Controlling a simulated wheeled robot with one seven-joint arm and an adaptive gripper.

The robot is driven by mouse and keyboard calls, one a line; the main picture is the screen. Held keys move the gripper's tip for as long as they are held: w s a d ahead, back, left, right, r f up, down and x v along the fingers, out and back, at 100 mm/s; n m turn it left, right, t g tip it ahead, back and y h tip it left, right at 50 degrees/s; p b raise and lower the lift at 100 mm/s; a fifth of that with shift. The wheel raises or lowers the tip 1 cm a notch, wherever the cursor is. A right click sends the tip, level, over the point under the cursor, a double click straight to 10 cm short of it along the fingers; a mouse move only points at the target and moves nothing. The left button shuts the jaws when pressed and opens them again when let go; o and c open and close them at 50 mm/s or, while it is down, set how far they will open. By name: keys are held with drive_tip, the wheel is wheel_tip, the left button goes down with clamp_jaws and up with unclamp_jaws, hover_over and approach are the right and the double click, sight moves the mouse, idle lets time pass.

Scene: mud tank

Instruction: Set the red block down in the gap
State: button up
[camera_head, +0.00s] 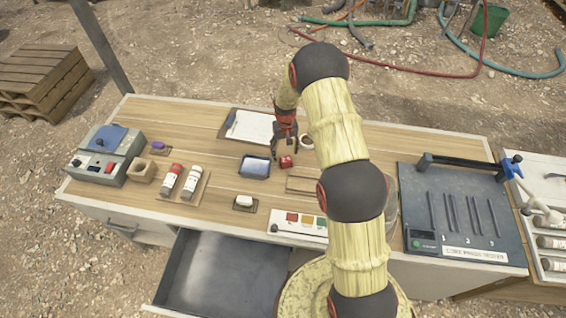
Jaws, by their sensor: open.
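The small red block (286,161) rests on the wooden table just below my gripper. My gripper (284,149) is open and points down close above the block. I cannot tell whether its fingers touch it. A thin wooden frame or strip (300,184) lies right of the block, partly hidden by my arm. I cannot tell for sure which place is the gap.
A dark tray (243,167), a clipboard (250,126) and a small cup (306,142) lie near the block. A colour-swatch card (298,223) is in front. A dark press board (455,205) stands right. An open drawer (222,270) juts out in front.

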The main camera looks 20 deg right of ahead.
sight(286, 159)
wheel_tip(286, 159, down, 2)
drive_tip(key=f, duration=0.4)
drive_tip(key=shift+s+d+f+p, duration=0.1)
drive_tip(key=shift+s+f+p, duration=0.1)
drive_tip(key=shift+f+p, duration=0.15)
drive_tip(key=shift+c, duration=0.7)
drive_tip(key=c, duration=1.1)
drive_tip(key=shift+c, duration=0.5)
